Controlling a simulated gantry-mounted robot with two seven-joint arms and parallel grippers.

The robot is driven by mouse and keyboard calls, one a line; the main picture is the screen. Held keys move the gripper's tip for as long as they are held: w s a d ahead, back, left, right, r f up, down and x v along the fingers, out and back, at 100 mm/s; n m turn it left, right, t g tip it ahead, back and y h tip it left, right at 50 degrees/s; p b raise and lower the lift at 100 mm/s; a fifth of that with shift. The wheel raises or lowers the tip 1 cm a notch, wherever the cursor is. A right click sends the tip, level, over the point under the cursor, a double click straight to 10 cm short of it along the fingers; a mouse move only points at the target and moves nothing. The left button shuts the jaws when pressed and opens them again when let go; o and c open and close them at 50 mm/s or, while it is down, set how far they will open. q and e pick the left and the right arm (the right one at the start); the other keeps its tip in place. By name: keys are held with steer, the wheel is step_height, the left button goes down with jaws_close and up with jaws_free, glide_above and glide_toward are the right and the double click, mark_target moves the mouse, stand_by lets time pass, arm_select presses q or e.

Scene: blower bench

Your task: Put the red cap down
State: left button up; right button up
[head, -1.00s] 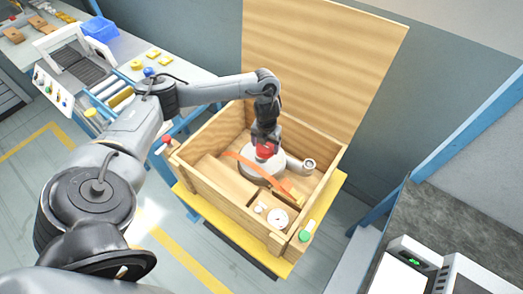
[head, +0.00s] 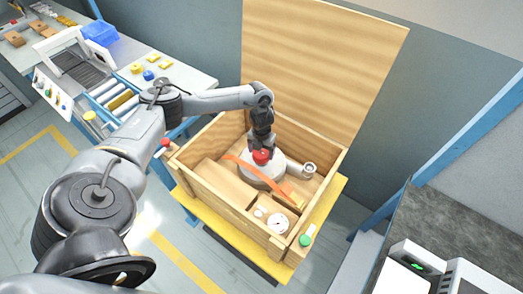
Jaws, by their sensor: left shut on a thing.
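The red cap (head: 262,157) is in my left gripper (head: 262,148), inside the open wooden crate (head: 205,192). The gripper points down and is shut on the cap. The cap is over the top of the white blower (head: 262,176), whose outlet points right. I cannot tell whether the cap touches the blower. An orange strap (head: 245,166) runs across the blower. My right gripper is not in view.
The crate's raised lid (head: 318,65) stands at the back. A white round gauge (head: 278,225) and small white parts lie in the crate's front compartment. A green-ended marker (head: 306,240) is on the front right rim. A bench with a blue bin (head: 99,32) is at the upper left.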

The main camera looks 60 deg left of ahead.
arm_select(q)
steer(key=shift+f+b, duration=0.35)
steer(key=shift+f, duration=0.2)
steer(key=o, duration=1)
steer(key=shift+r, duration=0.1)
